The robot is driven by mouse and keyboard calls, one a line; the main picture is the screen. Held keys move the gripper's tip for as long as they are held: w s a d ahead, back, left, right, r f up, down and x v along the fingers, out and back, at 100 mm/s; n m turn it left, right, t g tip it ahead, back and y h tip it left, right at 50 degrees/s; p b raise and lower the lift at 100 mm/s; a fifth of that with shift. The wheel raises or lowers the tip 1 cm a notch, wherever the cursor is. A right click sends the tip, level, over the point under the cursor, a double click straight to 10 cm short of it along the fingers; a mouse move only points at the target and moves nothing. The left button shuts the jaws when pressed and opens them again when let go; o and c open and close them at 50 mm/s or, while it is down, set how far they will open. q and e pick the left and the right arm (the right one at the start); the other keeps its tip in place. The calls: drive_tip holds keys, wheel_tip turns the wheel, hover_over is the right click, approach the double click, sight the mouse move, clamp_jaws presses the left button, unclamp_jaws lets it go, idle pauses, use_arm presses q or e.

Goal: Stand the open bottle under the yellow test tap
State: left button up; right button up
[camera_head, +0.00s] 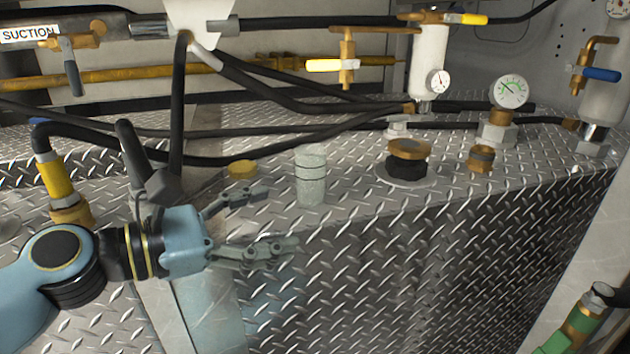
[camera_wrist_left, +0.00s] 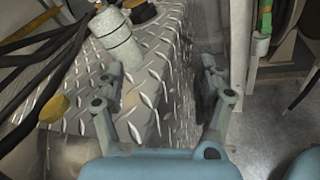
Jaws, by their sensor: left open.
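The open bottle (camera_head: 311,180), a pale translucent cylinder with dark rings, stands upright on the diamond-plate top near its front edge. In the left wrist view the bottle (camera_wrist_left: 118,42) is ahead and left of the jaws. My left gripper (camera_head: 280,218) is open and empty, left of and lower in the picture than the bottle, apart from it. Its fingers (camera_wrist_left: 161,70) point forward in the wrist view. A yellow cap (camera_head: 242,169) lies left of the bottle; it also shows in the wrist view (camera_wrist_left: 53,109). A yellow-handled tap (camera_head: 332,66) is on the brass pipework behind. My right gripper is not in view.
Black hoses (camera_head: 290,130) cross the back of the plate top. A brass filler cap (camera_head: 408,150), a brass fitting (camera_head: 481,158) and a gauge (camera_head: 510,92) stand to the right. Another yellow-handled valve (camera_head: 472,19) is at upper right. The plate drops away at its front edge.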

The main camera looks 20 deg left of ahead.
sight(298, 172)
use_arm(q)
drive_tip(key=w+a+n, duration=0.1)
drive_tip(key=n, duration=0.1)
drive_tip(key=w+a+r+n+t, duration=0.1)
drive_tip(key=n, duration=0.1)
drive_tip(key=w+a+r+n+t, duration=0.1)
drive_tip(key=shift+w+n+y, duration=0.15)
drive_tip(key=shift+n+y, duration=0.25)
drive_tip(key=x, duration=0.4)
drive_tip(key=shift+w+d+r+p, duration=0.1)
drive_tip(key=shift+w+p, duration=0.25)
drive_tip(key=shift+w, duration=0.1)
drive_tip(key=x, duration=0.5)
drive_tip(key=shift+w+d+r, duration=0.1)
drive_tip(key=shift+w+d, duration=0.05)
drive_tip(key=shift+w, duration=0.2)
drive_tip(key=shift+c, duration=0.2)
drive_tip(key=c, duration=1.1)
drive_tip(key=shift+r, duration=0.1)
